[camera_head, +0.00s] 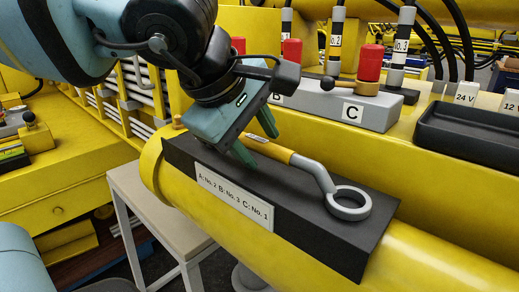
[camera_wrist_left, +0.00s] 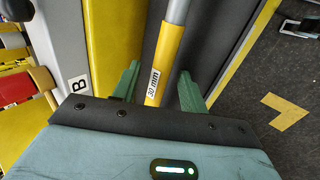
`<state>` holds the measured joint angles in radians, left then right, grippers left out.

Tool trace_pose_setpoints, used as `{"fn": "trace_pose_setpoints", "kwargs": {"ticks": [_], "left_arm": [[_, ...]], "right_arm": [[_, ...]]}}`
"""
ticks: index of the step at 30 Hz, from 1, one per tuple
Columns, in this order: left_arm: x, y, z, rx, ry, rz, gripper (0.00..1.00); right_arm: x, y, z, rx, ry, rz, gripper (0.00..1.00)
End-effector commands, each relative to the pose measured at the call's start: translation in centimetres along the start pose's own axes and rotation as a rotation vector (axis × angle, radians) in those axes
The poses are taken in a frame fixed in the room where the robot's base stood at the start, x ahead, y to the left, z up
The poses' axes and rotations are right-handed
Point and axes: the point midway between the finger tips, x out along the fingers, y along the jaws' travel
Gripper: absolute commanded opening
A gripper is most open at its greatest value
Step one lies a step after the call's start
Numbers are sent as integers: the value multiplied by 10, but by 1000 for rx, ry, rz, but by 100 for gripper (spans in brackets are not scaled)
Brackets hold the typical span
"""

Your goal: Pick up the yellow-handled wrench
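The wrench has a yellow handle (camera_head: 268,149) and a grey ring end (camera_head: 348,203). It lies on a black block (camera_head: 310,228) fixed on a yellow cylinder. My left gripper (camera_head: 256,139) is at the handle end of the wrench, with its green fingers pointing down. In the left wrist view the yellow handle (camera_wrist_left: 164,66), labelled 30 mm, runs between the two fingers of the gripper (camera_wrist_left: 160,85). Gaps show on both sides, so the fingers are open around it. My right gripper is not in view.
A white label (camera_head: 235,199) is on the block's front. Behind stands a grey valve box (camera_head: 320,103) with red knobs (camera_head: 370,62). A black tray (camera_head: 470,130) is at the right. A light stool (camera_head: 150,200) stands at the lower left.

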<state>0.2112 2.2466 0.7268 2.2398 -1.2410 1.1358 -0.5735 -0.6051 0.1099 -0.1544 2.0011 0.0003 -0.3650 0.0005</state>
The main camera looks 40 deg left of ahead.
Motion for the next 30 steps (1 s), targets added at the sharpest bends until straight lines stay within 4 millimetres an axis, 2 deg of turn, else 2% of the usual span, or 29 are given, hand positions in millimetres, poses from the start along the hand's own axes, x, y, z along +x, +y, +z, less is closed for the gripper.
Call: {"fn": "trace_pose_setpoints", "kwargs": {"ticks": [1, 9, 23, 30], "left_arm": [[0, 0, 0, 0, 0, 0, 36], [0, 0, 0, 0, 1, 0, 1], [-4, 3, 0, -1, 1, 4, 0], [-29, 20, 0, -2, 1, 6, 0]], "right_arm": [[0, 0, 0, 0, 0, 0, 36], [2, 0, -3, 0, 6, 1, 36], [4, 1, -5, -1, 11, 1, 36], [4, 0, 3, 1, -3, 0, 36]]}}
